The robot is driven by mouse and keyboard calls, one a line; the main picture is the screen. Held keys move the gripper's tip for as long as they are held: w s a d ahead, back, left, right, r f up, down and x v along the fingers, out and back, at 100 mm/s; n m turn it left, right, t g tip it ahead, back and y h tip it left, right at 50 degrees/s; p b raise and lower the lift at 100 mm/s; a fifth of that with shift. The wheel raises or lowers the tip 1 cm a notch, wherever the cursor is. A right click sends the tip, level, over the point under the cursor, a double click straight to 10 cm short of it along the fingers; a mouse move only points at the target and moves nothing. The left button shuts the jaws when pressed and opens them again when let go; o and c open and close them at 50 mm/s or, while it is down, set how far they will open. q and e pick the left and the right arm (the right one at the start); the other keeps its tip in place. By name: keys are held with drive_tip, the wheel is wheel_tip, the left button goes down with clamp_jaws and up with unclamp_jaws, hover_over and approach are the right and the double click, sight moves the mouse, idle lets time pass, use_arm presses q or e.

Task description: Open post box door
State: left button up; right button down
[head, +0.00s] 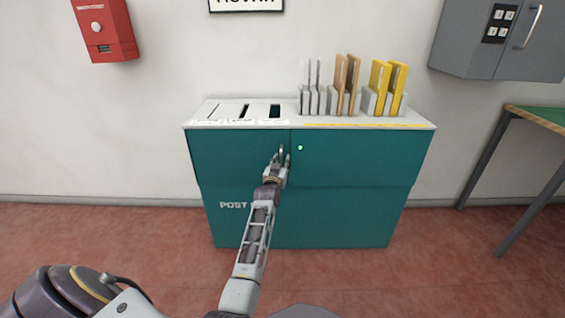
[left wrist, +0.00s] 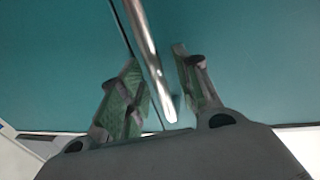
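The post box is a teal cabinet (head: 345,215) with a light top, standing against the wall. A vertical seam runs down its front, and its upper doors look shut. A metal bar handle (head: 281,151) sits close to the seam, beside the left door panel (head: 235,155). My left gripper (head: 281,161) is at this handle. In the left wrist view the handle (left wrist: 150,60) passes between the two spread fingers, with a visible gap on each side. The left gripper looks open around it. My right gripper is out of view.
Upright holders with grey, brown and yellow items (head: 347,85) stand on the cabinet top, beside dark slots (head: 275,111). A red wall box (head: 104,30) hangs at left, a grey wall cabinet (head: 475,45) at right. A green-topped table (head: 545,115) stands at right. Red floor in front is clear.

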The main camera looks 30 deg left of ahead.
use_arm(q)
drive_tip(key=shift+w, duration=0.1)
drive_tip(key=shift+c, duration=0.5)
clamp_jaws()
drive_tip(key=shift+s, duration=0.2)
